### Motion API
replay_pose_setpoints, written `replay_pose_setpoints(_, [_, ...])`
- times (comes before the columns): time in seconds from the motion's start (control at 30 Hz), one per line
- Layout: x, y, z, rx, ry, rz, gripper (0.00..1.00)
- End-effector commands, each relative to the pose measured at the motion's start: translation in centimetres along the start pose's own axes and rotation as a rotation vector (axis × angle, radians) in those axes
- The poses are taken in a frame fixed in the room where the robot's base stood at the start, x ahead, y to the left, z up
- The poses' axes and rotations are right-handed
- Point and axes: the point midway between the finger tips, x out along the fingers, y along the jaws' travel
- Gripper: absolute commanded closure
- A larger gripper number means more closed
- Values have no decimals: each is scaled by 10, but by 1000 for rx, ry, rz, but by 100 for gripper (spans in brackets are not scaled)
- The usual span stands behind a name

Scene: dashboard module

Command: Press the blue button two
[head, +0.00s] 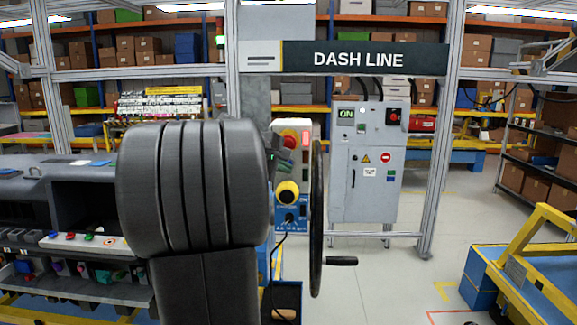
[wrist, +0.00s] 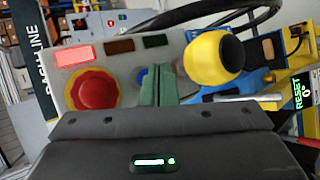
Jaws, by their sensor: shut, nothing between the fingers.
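A grey control panel (wrist: 120,62) fills the upper middle of the wrist view. A blue button (wrist: 141,77) shows on it, partly hidden behind my gripper (wrist: 158,85). My gripper's green fingers are together and empty, in front of the panel beside the blue button; I cannot tell whether they touch it. A red mushroom button (wrist: 94,89) on a yellow collar is left of the fingers. No label reading two is legible.
A yellow knob (wrist: 214,61) on a blue box stands close right of the fingers. A black steering wheel (head: 317,220) is near the panel. The panel's red lamp (wrist: 78,56) is lit. A grey cabinet (head: 365,160) stands behind, with clear floor before it.

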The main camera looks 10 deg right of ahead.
Motion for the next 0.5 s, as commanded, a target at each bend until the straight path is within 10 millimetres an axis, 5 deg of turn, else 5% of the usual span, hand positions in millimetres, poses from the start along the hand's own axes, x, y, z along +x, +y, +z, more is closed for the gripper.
replay_pose_setpoints(0.5, [6, 4, -4, 0, 0, 0, 100])
